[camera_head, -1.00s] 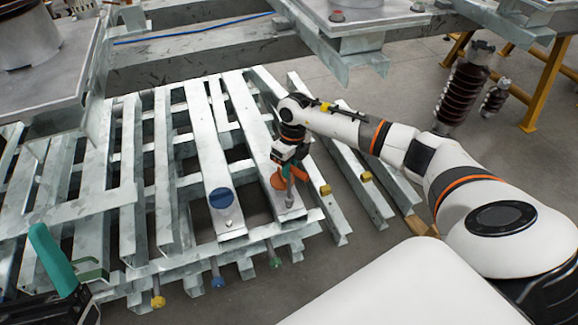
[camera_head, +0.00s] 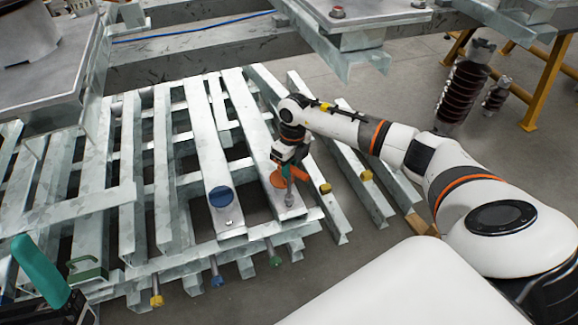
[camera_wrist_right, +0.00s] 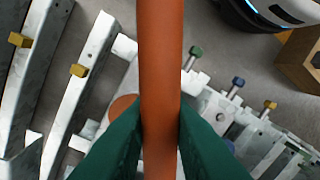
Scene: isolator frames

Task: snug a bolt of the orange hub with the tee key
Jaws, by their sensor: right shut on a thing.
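The orange hub (camera_head: 277,180) is a flat disc on the end of a galvanised beam, partly hidden by my right gripper in the head view. It also shows as an orange-brown disc in the right wrist view (camera_wrist_right: 122,106). My right gripper (camera_head: 288,168) is over it, its green fingers shut on the tee key's orange bar (camera_wrist_right: 161,70). The key's grey shank (camera_head: 290,196) reaches down beside the hub to the beam end; whether its tip sits on a bolt cannot be told. My left gripper (camera_head: 42,270) shows one teal finger at lower left.
A blue hub (camera_head: 221,197) is on the beam to the left. Yellow, blue and green-headed pins stick out at the front of the rack. Yellow blocks (camera_head: 325,188) sit on beams at right. Brown insulators (camera_head: 462,92) stand behind my right arm.

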